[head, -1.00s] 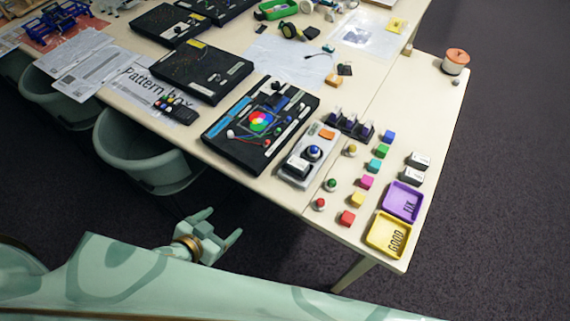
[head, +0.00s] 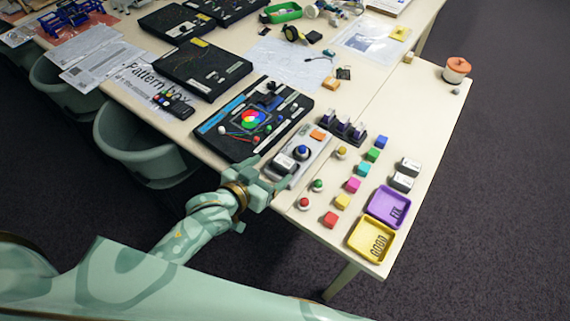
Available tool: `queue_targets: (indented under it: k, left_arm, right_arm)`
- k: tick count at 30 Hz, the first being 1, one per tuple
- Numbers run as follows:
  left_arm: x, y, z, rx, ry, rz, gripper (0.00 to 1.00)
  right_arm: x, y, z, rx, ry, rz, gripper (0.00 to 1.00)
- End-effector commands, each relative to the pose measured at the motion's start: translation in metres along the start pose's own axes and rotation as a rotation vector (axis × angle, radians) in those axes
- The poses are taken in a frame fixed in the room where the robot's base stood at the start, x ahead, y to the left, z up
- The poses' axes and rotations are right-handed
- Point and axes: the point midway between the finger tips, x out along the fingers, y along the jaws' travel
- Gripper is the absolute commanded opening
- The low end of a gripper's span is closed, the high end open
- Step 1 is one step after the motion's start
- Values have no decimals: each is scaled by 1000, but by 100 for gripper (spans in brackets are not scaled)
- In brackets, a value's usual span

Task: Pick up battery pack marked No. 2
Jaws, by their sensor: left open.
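Two small white-and-dark blocks that look like battery packs stand on the right of the table, the far one (head: 410,166) and the near one (head: 402,182). A similar block (head: 284,163) sits at the near end of a grey tester tray (head: 313,150). Their markings are too small to read, so I cannot tell which is No. 2. My left gripper (head: 270,174) is open at the table's near edge, close beside the block on the tray and partly in front of the tray's near end. I cannot tell whether it touches. My right gripper is not in view.
Several coloured cubes and ball-topped pieces stand between the tray and a purple bin (head: 388,207) and yellow bin (head: 371,240). A black board with a colour wheel (head: 252,119) lies left of the tray. A grey-green tub (head: 137,150) stands below the table edge.

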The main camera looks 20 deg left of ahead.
Motion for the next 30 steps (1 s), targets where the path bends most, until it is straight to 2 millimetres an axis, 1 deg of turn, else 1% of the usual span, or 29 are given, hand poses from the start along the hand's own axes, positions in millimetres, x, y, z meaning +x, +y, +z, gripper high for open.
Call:
queue_targets:
  k: [9,12,18,20,21,23,24,30]
  left_arm:
    - [46,3,4,1,1,0,76]
    - [52,4,4,1,0,1,76]
    - [52,4,3,1,0,1,76]
    - [52,4,3,1,0,0,60]
    - [51,4,3,1,0,0,49]
    - [51,4,3,1,0,0,32]
    - [51,4,3,1,0,0,27]
    - [51,4,3,1,0,0,27]
  right_arm:
    - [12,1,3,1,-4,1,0]
    - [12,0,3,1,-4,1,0]
    - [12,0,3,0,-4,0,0]
    - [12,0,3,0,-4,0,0]
    - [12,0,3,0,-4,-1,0]
    - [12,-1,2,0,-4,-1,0]
    - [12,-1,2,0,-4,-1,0]
    - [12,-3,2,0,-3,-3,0]
